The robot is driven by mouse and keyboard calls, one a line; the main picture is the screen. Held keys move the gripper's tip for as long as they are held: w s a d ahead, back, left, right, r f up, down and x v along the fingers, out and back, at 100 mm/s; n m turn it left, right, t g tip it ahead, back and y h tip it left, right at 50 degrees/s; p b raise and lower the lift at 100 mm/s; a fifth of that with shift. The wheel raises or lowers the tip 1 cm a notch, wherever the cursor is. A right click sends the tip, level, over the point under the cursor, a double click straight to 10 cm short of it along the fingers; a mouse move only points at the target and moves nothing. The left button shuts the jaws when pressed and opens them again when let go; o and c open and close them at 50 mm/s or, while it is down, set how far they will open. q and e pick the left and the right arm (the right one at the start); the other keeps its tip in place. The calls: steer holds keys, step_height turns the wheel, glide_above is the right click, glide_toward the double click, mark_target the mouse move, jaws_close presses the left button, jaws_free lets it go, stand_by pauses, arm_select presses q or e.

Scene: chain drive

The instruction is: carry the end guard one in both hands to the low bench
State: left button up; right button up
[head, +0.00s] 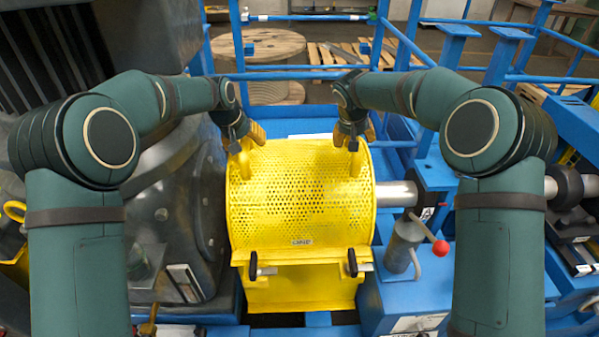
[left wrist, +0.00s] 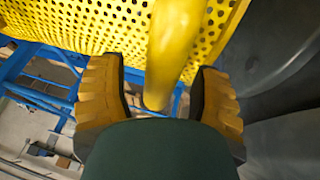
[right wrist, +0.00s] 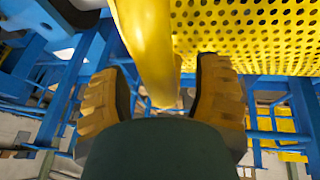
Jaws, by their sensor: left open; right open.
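The end guard one is a yellow perforated, curved cover (head: 300,200) in the middle of the head view, over a shaft. It has a yellow handle near each upper end. My left gripper (head: 243,138) is at the left handle (head: 243,166). In the left wrist view its open fingers (left wrist: 160,100) stand on either side of the handle (left wrist: 172,50), with gaps. My right gripper (head: 354,132) is at the right handle (head: 355,160). In the right wrist view its open fingers (right wrist: 165,105) stand on either side of the handle (right wrist: 148,45), apart from it.
Black latches (head: 253,266) sit on the guard's lower front edge. A large dark motor housing (head: 175,215) stands close at left. At right are a steel shaft (head: 396,194) and a grey lever unit with a red knob (head: 440,248). Blue railings (head: 300,75) and a wooden spool (head: 262,47) are behind.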

arm_select(q)
jaws_close()
arm_select(e)
jaws_close()
arm_select(q)
steer(key=shift+w+r, duration=0.1)
arm_select(e)
steer(key=shift+w+r, duration=0.1)
arm_select(q)
steer(key=shift+r, duration=0.2)
arm_select(e)
steer(key=shift+r, duration=0.2)
